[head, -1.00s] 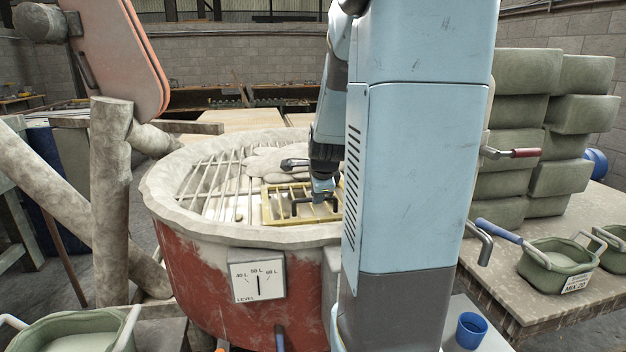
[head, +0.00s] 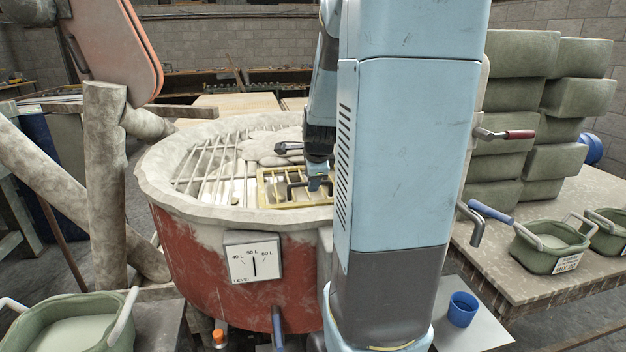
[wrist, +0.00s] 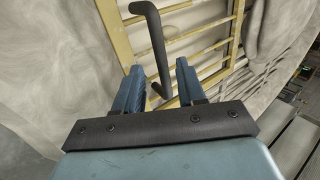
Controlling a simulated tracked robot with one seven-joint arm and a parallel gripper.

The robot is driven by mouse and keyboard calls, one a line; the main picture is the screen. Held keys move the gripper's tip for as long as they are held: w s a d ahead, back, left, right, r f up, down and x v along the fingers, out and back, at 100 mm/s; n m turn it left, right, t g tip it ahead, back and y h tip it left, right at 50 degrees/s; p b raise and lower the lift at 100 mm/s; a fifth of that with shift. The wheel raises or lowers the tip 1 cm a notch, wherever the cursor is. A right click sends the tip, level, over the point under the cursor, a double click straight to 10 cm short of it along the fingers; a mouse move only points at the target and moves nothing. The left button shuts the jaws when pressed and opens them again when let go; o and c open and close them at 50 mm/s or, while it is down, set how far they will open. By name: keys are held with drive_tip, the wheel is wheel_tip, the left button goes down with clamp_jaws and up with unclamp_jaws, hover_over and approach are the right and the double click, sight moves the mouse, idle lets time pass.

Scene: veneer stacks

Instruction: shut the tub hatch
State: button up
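The tub (head: 175,240) is a round red vessel with a thick pale rim, and pale bars cross its mouth. The hatch (head: 264,190) is a yellow barred frame lying about level with the bars near the tub's front rim. It also shows in the wrist view (wrist: 121,48). Its dark bent handle (wrist: 155,45) stands between and just beyond my fingers. My gripper (wrist: 158,76) is open, with blue fingers apart on either side of the handle's lower end; no contact is clear. In the head view my gripper (head: 316,183) is over the hatch, and my arm hides the hatch's right end.
A level gauge (head: 254,262) is on the tub's front. A greyish lumpy heap (head: 265,147) lies on the bars behind the hatch. Green blocks (head: 515,95) and green pans (head: 550,245) occupy the right table. A blue cup (head: 462,309) stands at the lower right.

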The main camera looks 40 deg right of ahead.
drive_tip(key=v, duration=1.3)
drive_tip(key=shift+s, duration=0.15)
drive_tip(key=s+a+n+y, duration=0.1)
drive_tip(key=s+a+n, duration=0.5)
drive_tip(key=a+n, duration=0.3)
drive_tip(key=s+a+n+y, duration=0.1)
drive_tip(key=s+a+n, duration=0.6)
drive_tip(key=a+n, duration=0.3)
drive_tip(key=f+n, duration=0.1)
drive_tip(key=n, duration=0.2)
drive_tip(key=shift+s+n+y, duration=0.3)
drive_tip(key=shift+n, duration=0.1)
